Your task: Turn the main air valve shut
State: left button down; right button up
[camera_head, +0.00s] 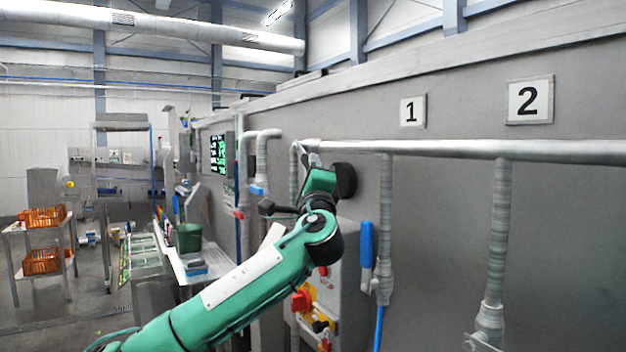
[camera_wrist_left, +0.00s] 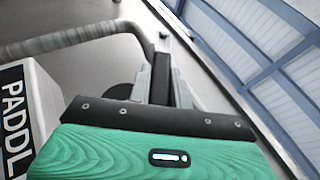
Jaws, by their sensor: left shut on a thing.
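My left arm reaches up to the wall pipe. My left gripper (camera_head: 312,150) is at the pipe's bend, largely hidden by its own wrist in the head view. In the left wrist view the two grey fingers of the left gripper (camera_wrist_left: 162,88) are shut on a dark, narrow bar (camera_wrist_left: 160,72). This bar looks like the main air valve's handle, at the end of a grey pipe (camera_wrist_left: 75,40). The valve body and its exact angle cannot be made out. My right gripper is in neither view.
The wall pipe (camera_head: 450,149) runs right under signs 1 (camera_head: 412,110) and 2 (camera_head: 529,100). A blue lever (camera_head: 367,245) hangs on a drop pipe.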

pick_arm(q)
jog(key=shift+f, duration=0.2)
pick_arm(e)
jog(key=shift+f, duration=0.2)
pick_arm(q)
jog(key=c, duration=1.3)
grip_release()
jog(key=shift+r, duration=0.1)
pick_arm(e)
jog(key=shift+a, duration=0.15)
pick_arm(q)
jog(key=shift+b+v, duration=2.8)
jog(key=shift+v, duration=4.05)
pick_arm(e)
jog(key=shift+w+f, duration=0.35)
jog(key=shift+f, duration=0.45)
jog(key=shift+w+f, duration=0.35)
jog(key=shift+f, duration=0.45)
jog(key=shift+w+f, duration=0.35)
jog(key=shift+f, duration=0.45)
